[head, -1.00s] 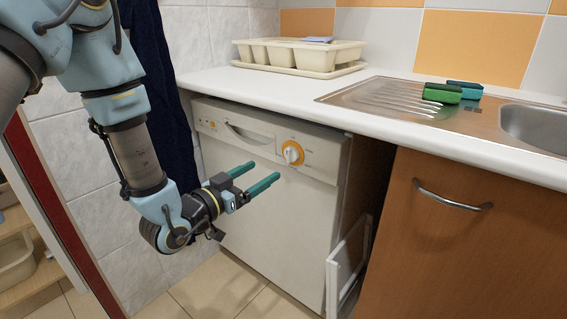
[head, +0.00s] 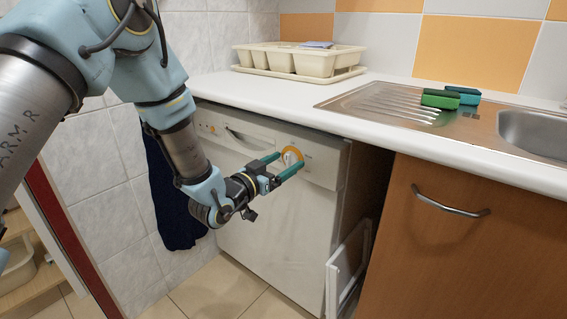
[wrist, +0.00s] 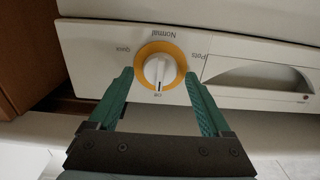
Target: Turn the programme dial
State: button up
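The programme dial (head: 291,158) is a white knob with an orange ring on the control panel of the white dishwasher (head: 270,215). In the wrist view the dial (wrist: 160,71) shows upside down, with labels around it and its pointer at the mark below it in the picture. My gripper (head: 277,164) is in front of the dial with its green fingers apart. In the wrist view the gripper's fingertips (wrist: 158,76) lie to either side of the knob, and I see gaps between them and it. Whether the tips reach the knob's depth I cannot tell.
The worktop (head: 330,122) overhangs the panel. The dishwasher handle recess (head: 243,136) is left of the dial; it also shows in the wrist view (wrist: 262,78). A wooden cupboard (head: 455,245) is at right. A dark blue cloth (head: 175,200) hangs at left.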

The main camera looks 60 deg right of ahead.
grip_shut()
dwell(0.5)
